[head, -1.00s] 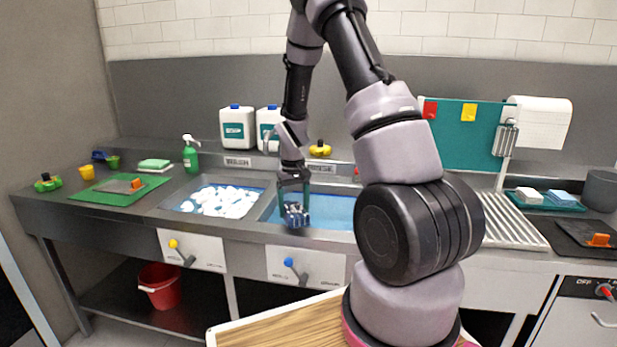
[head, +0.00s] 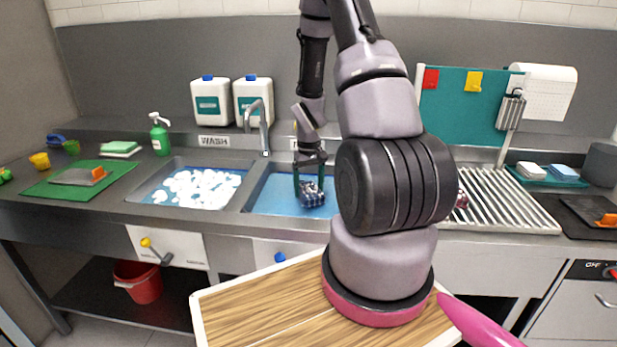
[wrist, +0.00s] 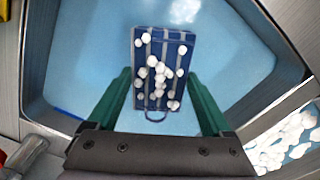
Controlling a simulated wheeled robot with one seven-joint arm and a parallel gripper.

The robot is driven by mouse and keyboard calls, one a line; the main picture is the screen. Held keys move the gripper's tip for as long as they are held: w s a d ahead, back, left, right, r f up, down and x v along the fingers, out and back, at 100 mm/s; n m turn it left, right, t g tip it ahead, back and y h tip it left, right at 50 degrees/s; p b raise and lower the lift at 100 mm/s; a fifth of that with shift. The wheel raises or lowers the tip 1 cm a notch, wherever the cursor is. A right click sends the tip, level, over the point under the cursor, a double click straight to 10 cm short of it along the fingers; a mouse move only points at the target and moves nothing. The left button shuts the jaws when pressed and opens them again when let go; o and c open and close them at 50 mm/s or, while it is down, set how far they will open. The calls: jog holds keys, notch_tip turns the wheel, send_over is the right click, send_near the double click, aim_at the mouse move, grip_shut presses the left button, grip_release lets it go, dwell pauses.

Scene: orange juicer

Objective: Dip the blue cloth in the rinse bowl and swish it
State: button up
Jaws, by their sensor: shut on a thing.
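The blue cloth (head: 313,197), striped with white, hangs from my gripper (head: 309,181) in the head view. In the wrist view the cloth (wrist: 178,52) is dotted with several white suds blobs, and a small loop shows at its near end. My gripper's green fingers (wrist: 158,98) are on either side of it, shut on it. The rinse bowl (head: 274,198) is a sunken basin of clear blue water, also filling the wrist view (wrist: 82,65). The cloth is over or at the water; I cannot tell whether it touches. My arm hides the bowl's right part.
The wash basin (head: 200,188), full of white suds, lies left of the rinse bowl. A grey tap (head: 262,118) stands behind the divider. A ribbed drainboard (head: 510,210) lies to the right. Two white jugs (head: 212,100) stand behind.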

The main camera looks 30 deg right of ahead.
notch_tip(320, 180, down, 12)
jog(key=shift+r, duration=0.25)
dwell(0.3)
jog(key=shift+s+d, duration=0.7)
jog(key=shift+d, duration=0.15)
jog(key=shift+w+a, duration=0.65)
jog(key=shift+a, duration=0.25)
jog(key=shift+w+a, duration=0.6)
jog(key=shift+a, duration=0.25)
jog(key=shift+s+d, duration=0.65)
jog(key=shift+d, duration=0.25)
jog(key=shift+s+d, duration=0.6)
jog(key=shift+d, duration=0.25)
notch_tip(320, 180, up, 16)
jog(key=shift+r, duration=0.1)
